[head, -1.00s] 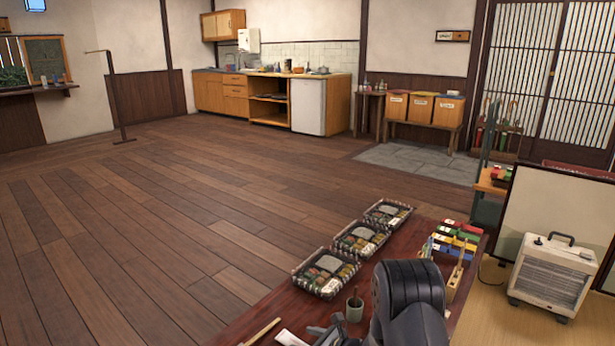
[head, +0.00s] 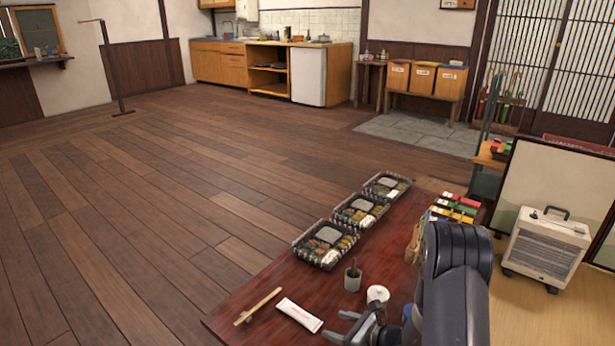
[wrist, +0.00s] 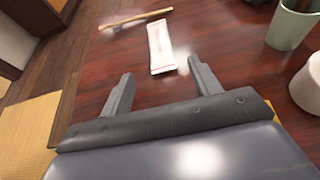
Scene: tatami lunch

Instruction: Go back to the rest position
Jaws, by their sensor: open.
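My gripper (wrist: 158,90) is open and empty above the dark red table (wrist: 225,55) in the wrist view. Its two grey fingers stand apart with bare tabletop between them. In the head view my gripper (head: 345,328) is low at the bottom edge, partly behind my arm. A white paper packet (head: 299,314) lies just beyond the fingers; it also shows in the wrist view (wrist: 161,48). Wooden chopsticks (head: 258,306) lie on the table left of the packet.
A green cup (head: 352,279) and a white round item (head: 377,294) stand near my arm. Several bento trays (head: 326,245) line the table's far left edge. Coloured boxes (head: 455,207) stand behind my arm. A heater (head: 546,248) is on the floor at right. The wooden floor at left is clear.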

